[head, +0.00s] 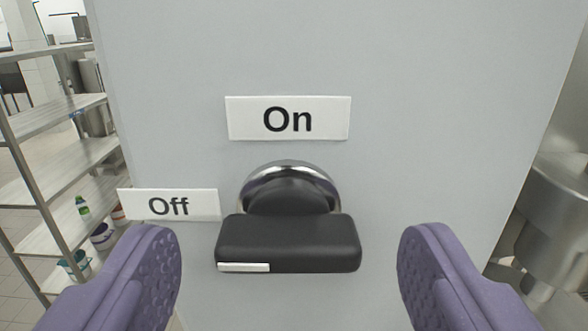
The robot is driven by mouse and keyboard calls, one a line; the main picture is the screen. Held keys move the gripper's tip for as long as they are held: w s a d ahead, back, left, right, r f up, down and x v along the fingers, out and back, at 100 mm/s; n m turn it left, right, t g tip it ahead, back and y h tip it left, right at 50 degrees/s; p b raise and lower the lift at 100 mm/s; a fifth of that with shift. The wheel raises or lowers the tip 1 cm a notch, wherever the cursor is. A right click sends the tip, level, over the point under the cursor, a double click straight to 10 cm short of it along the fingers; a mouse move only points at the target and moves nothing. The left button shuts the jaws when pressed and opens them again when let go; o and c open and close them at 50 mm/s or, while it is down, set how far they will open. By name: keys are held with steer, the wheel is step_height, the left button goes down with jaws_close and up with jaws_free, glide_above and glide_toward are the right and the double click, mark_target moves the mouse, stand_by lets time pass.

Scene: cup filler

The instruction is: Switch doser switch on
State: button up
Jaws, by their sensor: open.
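The doser switch (288,243) is a black rotary handle on a round chrome collar, mounted on a grey panel. The "On" label (288,118) is above the switch. My gripper (290,262) is open, with one purple finger to the left of the handle and one to the right. Gaps show between both fingers and the handle in the picture, and the gripper holds nothing.
The grey panel (430,110) fills most of the view. Metal shelving (60,180) with several small containers stands at the left, beyond the panel. A steel vessel (555,210) stands at the right edge. The panel around the switch is flat and clear.

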steer(key=shift+w, duration=0.85)
steer(key=c, duration=1)
steer(key=shift+c, duration=0.2)
